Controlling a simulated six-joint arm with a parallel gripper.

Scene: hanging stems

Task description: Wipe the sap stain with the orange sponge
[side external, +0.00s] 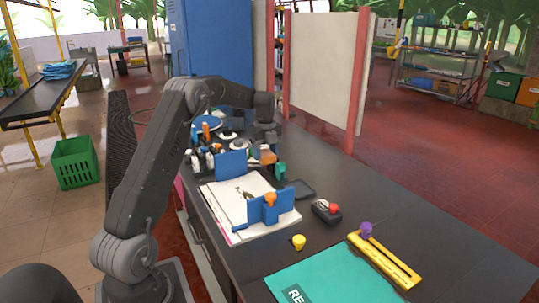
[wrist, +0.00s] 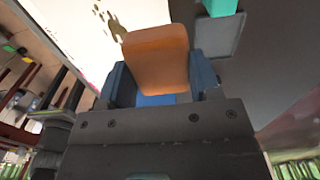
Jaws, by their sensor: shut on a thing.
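The orange sponge (wrist: 156,52) fills the space between the two blue fingers of my gripper (wrist: 160,78) in the wrist view. My gripper is shut on it. In the side view my gripper (side external: 265,138) is over the far part of the dark table, and the sponge (side external: 268,157) shows small below it. Dark brownish spots (wrist: 117,29) lie on a white surface beyond the sponge in the wrist view. Dark marks (side external: 247,194) also show on the white paper (side external: 225,193) in the side view. I cannot tell for sure which marks are the sap stain.
A blue holder with an orange knob (side external: 269,207) stands on the paper. A dark tray (side external: 300,188) and teal block (side external: 281,170) are close to the gripper. Bottles (side external: 208,158) crowd the far left. A black box with a red button (side external: 327,211) stands nearer.

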